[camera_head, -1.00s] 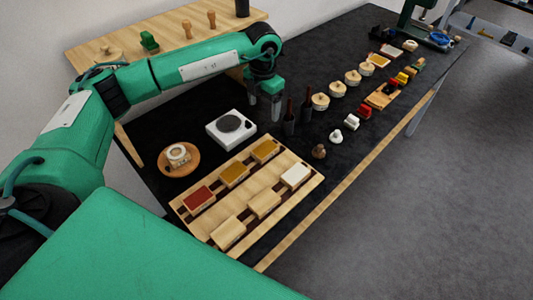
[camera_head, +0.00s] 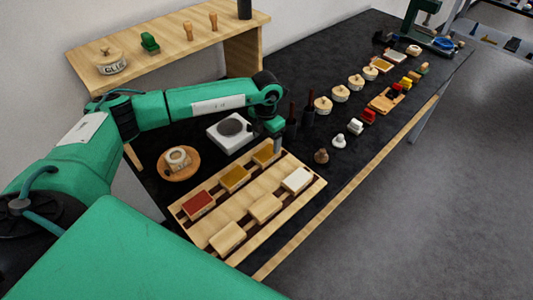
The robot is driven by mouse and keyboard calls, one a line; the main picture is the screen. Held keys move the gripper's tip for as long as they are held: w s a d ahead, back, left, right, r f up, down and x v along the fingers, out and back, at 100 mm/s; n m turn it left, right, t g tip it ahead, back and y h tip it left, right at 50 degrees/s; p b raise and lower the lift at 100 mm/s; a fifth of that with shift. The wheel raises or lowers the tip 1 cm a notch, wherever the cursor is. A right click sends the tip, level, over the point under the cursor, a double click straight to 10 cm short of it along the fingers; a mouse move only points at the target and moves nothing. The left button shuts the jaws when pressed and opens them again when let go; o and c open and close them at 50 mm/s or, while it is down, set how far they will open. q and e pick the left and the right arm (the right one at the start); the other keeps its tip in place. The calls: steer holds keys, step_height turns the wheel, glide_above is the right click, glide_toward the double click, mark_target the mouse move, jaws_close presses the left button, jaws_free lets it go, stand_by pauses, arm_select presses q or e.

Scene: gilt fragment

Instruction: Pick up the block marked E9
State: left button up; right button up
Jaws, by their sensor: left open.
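Several blocks lie in a wooden tray (camera_head: 244,203): a red block (camera_head: 199,203), two ochre blocks, one in the middle (camera_head: 234,178) and one at the far end (camera_head: 264,155), two tan blocks (camera_head: 228,238) (camera_head: 265,208), and a cream block (camera_head: 297,180). No marking is legible, so I cannot tell which block is E9. My left gripper (camera_head: 272,143) is open, low at the far ochre block, and partly overlaps it in the picture. Whether its fingers touch the block is unclear. My right gripper is not in view.
A white device with a dark disc (camera_head: 230,132) and a round wooden board (camera_head: 178,163) stand left of the gripper. Round lidded pots (camera_head: 340,93) line the black table. A wooden shelf (camera_head: 170,50) is behind.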

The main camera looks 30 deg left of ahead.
mark_target(266, 153)
arm_select(q)
steer(key=shift+s+d+f+p, duration=0.1)
steer(key=shift+s+f+p, duration=0.05)
steer(key=shift+f+p, duration=0.4)
step_height(266, 153, down, 3)
steer(key=shift+s+f+p, duration=0.1)
steer(key=shift+f+p, duration=0.1)
steer(key=shift+p, duration=0.65)
steer(key=shift+d+f, duration=0.1)
steer(key=shift+f, duration=0.35)
steer(key=shift+c, duration=0.3)
steer(key=c, duration=1)
